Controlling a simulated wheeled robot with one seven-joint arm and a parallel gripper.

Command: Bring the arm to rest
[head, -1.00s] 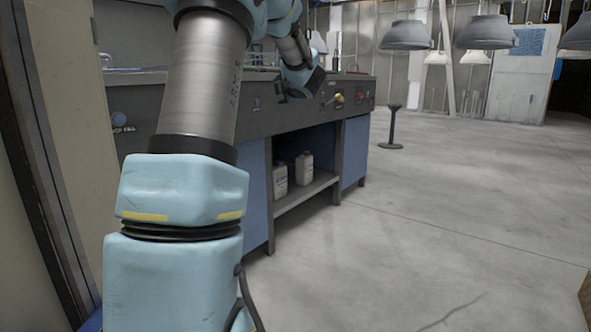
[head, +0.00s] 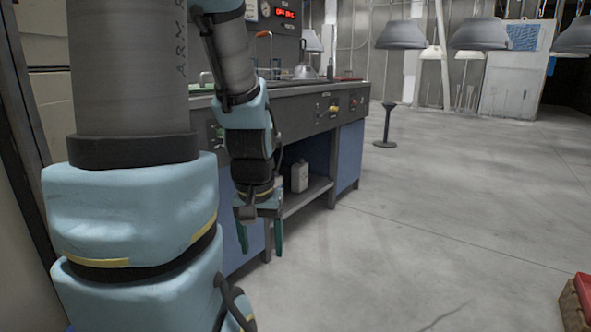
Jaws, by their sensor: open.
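My arm fills the left of the head view, with a grey upper link and light blue joint housings. Its forearm hangs down in front of the workbench (head: 290,110). My gripper (head: 261,238) points downward, with its two green fingers apart. Nothing shows between the fingers. The gripper appears in front of the bench's blue lower panel, clear of the floor.
A white jug (head: 299,176) stands on the bench's lower shelf. A dark stand (head: 387,126) is on the floor beyond the bench. Hanging hoods (head: 401,34) are at the back. A red-topped box (head: 577,300) is at lower right. The middle floor is clear.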

